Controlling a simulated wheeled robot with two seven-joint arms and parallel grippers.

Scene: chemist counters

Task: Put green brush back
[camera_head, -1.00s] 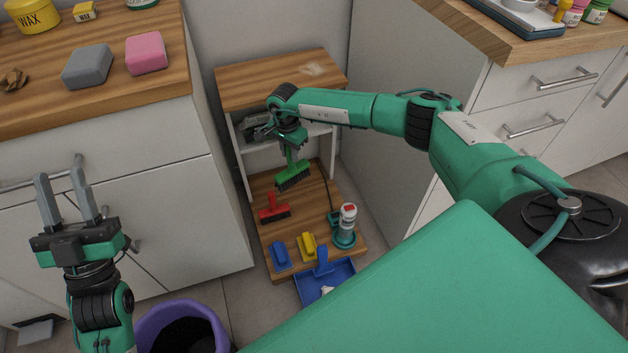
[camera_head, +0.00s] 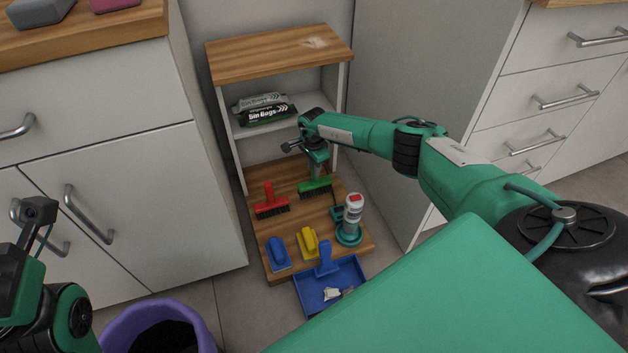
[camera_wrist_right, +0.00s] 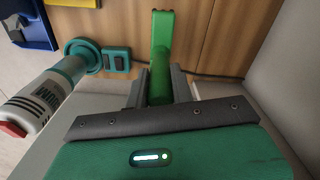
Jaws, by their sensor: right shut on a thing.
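The green brush (camera_head: 314,189) is at the lower wooden board (camera_head: 290,225) of the small shelf unit, just right of the red brush (camera_head: 270,203). Its bristles point down; I cannot tell whether they touch the board. My right gripper (camera_head: 318,170) is above it, shut on its upright handle. In the right wrist view, the green handle (camera_wrist_right: 161,50) is between the two fingers of the gripper (camera_wrist_right: 158,85). My left arm is at the lower left edge of the head view; its fingertips do not show clearly.
Blue (camera_head: 277,253) and yellow (camera_head: 307,242) brushes and a blue dustpan (camera_head: 331,286) are in front. Bin bags (camera_head: 265,110) lie on the middle shelf. A purple bin (camera_head: 160,328) and cabinets flank the unit.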

